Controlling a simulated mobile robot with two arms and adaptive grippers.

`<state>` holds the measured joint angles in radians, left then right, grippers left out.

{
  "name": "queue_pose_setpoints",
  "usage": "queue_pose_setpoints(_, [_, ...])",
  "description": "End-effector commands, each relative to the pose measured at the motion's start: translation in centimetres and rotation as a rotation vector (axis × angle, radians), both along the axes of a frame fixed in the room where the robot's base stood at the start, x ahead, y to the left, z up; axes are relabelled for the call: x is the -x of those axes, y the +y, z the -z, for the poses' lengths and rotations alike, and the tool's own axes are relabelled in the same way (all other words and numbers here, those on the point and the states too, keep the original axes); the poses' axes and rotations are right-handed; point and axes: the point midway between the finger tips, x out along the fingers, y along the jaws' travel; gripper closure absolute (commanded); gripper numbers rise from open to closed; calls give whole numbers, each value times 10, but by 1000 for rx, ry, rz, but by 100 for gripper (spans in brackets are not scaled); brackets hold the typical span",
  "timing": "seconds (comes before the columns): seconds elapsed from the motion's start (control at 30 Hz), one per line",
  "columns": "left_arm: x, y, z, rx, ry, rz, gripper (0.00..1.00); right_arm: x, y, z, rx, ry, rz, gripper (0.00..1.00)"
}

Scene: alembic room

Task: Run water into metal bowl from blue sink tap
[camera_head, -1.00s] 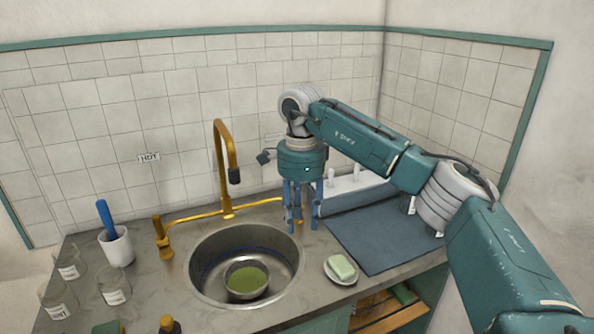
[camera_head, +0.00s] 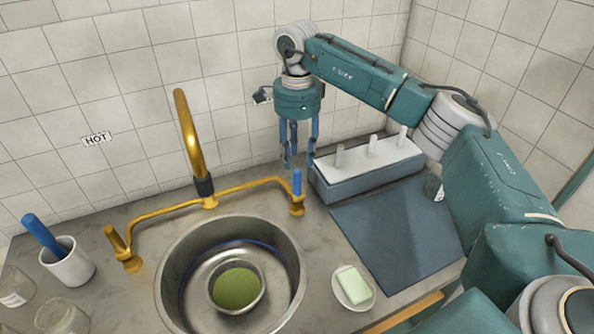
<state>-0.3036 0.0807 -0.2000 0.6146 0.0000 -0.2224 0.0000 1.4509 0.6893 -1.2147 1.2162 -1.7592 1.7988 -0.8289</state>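The metal bowl (camera_head: 215,299) sits in the round sink basin (camera_head: 172,262), with something green inside it. The blue tap handle (camera_head: 297,182) stands upright on the brass pipe's right end; no water stream shows. My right gripper (camera_head: 300,160) points down just above and behind the blue handle in the picture. Its blue fingers are apart, with nothing visible between them. Whether they touch the handle is unclear, but it looks free. My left gripper is out of view.
A soap dish (camera_head: 340,296) with pale soap is right of the sink. A blue mat (camera_head: 390,235) and a blue-grey rack with pegs (camera_head: 370,172) lie further right. A white cup (camera_head: 67,265) and glass jars stand left. The tiled wall is close behind.

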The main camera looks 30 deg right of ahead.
Motion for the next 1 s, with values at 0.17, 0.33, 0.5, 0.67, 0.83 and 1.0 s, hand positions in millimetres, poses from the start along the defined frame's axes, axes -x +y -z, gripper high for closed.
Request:
queue_pose_setpoints(0.17, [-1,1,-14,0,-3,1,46,1,0,34,0,4,1,62])
queue_pose_setpoints(0.33, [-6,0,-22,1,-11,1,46,1,0,61,-1,3,1,62])
queue_pose_setpoints(0.5, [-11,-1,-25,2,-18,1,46,0,0,75,0,0,1,62])
queue_pose_setpoints(0.67, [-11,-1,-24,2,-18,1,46,0,0,78,0,0,1,62])
queue_pose_setpoints(0.83, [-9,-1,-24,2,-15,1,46,0,0,78,0,0,1,66])
queue_pose_setpoints(1.0, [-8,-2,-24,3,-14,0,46,0,0,78,0,0,1,100])
